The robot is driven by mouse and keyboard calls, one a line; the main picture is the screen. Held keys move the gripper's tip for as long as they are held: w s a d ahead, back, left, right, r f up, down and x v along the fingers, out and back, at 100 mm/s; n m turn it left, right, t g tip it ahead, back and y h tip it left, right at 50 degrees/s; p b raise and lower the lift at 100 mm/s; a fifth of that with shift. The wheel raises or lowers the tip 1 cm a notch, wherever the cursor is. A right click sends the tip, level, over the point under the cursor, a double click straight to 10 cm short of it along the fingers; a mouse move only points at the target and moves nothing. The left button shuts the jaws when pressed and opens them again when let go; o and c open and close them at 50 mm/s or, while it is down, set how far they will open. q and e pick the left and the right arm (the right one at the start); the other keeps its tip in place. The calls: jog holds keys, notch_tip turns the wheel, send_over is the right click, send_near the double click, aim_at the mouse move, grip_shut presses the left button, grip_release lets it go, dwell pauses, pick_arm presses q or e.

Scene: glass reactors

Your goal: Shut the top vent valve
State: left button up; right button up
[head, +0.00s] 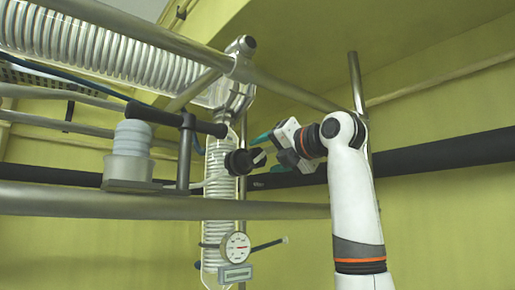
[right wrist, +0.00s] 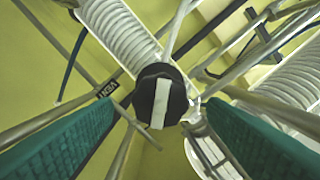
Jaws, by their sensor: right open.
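The vent valve is a round black knob (right wrist: 147,100) with a white bar (right wrist: 160,103) across its face, near upright in the right wrist view. In the head view the knob (head: 239,162) sits on the glass column, seen from the side. My right gripper (head: 264,149) comes in from the right, open, its fingers pointing at the knob. In the right wrist view its teal fingers lie either side of the knob, with gaps, not gripping it. My left gripper is not in view.
Coiled glass condensers (head: 95,48) run above. A metal rail (head: 150,203) crosses below, and a black pipe (head: 440,150) runs behind. A black T-handle (head: 176,118) stands left of the knob. A round gauge (head: 236,246) hangs below.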

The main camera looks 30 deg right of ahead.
aim_at(260, 157)
jog(key=w, duration=0.2)
jog(key=w+p, duration=0.1)
jog(key=w, duration=0.1)
jog(key=shift+w+a, duration=0.2)
jog(key=shift+w, duration=0.05)
jog(key=shift+s, duration=0.2)
jog(key=shift+w, duration=0.15)
jog(key=shift+c, duration=0.6)
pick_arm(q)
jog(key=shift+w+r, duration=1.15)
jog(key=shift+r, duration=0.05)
pick_arm(e)
jog(key=c, duration=0.9)
